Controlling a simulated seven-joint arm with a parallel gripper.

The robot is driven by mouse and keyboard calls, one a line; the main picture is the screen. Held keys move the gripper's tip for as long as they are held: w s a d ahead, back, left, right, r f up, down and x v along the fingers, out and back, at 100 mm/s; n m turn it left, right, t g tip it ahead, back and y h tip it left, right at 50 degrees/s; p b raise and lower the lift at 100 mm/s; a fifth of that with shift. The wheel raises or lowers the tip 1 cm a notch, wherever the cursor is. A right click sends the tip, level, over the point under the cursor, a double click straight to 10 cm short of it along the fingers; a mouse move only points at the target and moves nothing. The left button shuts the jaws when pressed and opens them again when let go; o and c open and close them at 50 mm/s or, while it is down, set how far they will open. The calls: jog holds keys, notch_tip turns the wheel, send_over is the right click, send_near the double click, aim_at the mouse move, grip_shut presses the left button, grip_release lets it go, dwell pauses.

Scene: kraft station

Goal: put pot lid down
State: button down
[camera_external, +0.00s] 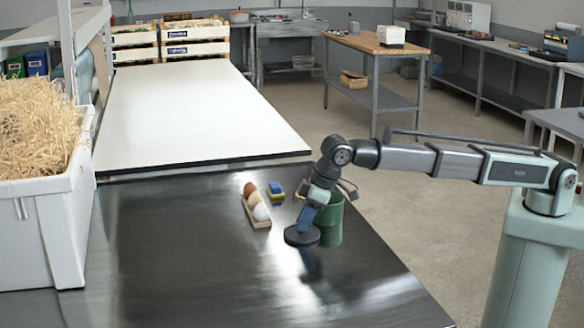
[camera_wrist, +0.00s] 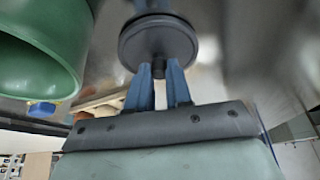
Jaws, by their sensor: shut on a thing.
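The pot lid (camera_external: 302,235) is a dark round disc in the external view, held above the dark shiny table beside the green pot. In the wrist view the lid (camera_wrist: 158,42) is just beyond my fingertips, and its small knob sits between them. My gripper (camera_external: 312,212) is shut on that knob; the blue fingers (camera_wrist: 160,75) show in the wrist view. The green pot (camera_external: 331,212) stands to the right of and behind the lid, partly hidden by my wrist. Its open mouth (camera_wrist: 35,60) shows at the left of the wrist view.
A small tray (camera_external: 259,222) with egg-shaped things lies left of the lid. A blue and yellow block (camera_external: 275,190) sits behind it. A white bin of straw (camera_external: 70,225) stands at the left. The dark table (camera_external: 200,280) is clear in front.

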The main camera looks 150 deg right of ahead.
jog(key=shift+f, duration=0.1)
jog(key=c, duration=1)
grip_release()
jog(key=shift+c, duration=0.2)
jog(key=v, duration=1.2)
